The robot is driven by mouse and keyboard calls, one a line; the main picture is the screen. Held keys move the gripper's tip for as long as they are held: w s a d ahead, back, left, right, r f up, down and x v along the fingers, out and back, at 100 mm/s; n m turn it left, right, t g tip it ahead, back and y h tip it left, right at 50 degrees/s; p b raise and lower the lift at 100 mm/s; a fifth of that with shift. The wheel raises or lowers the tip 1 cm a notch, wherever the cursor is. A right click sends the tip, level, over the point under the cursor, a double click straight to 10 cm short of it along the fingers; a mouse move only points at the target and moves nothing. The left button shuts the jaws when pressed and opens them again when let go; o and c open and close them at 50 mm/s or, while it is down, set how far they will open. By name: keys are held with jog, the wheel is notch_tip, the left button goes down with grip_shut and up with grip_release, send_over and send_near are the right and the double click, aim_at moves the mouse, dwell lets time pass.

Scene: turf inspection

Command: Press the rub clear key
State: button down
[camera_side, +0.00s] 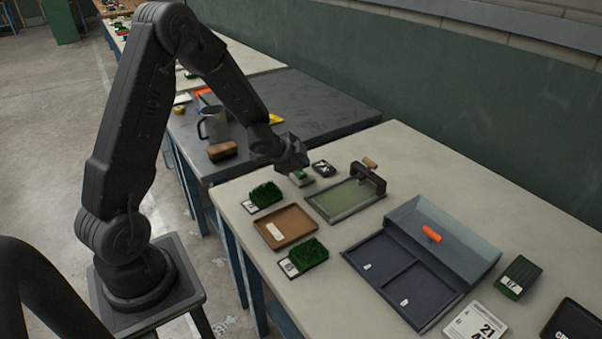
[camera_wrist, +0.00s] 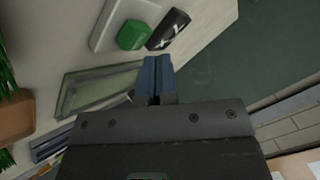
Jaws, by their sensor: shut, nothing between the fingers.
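A green key (camera_wrist: 132,35) on a pale grey base (camera_wrist: 104,27) shows at the top of the wrist view; I take it as the rub clear key. In the side view the green key (camera_side: 300,174) is partly hidden by my gripper (camera_side: 297,163), which is over or just beside it. In the wrist view my gripper's fingertips (camera_wrist: 154,68) are together and empty, a short way below the key in the picture. I cannot tell how high they are above it. No press of the key is visible.
A black block with white marks (camera_side: 323,168) lies right beside the key. A shallow green-floored tray (camera_side: 327,217) with a dark upright fixture (camera_side: 367,177) stands to the right. Turf samples (camera_side: 265,194), a brown tray (camera_side: 286,226) and a divided blue-grey box (camera_side: 471,264) stand nearer the camera.

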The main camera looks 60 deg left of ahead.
aim_at(301, 174)
jog(key=shift+f, duration=0.35)
jog(key=shift+f, duration=0.55)
dwell(0.6)
jog(key=shift+r, duration=0.95)
jog(key=shift+r, duration=2.55)
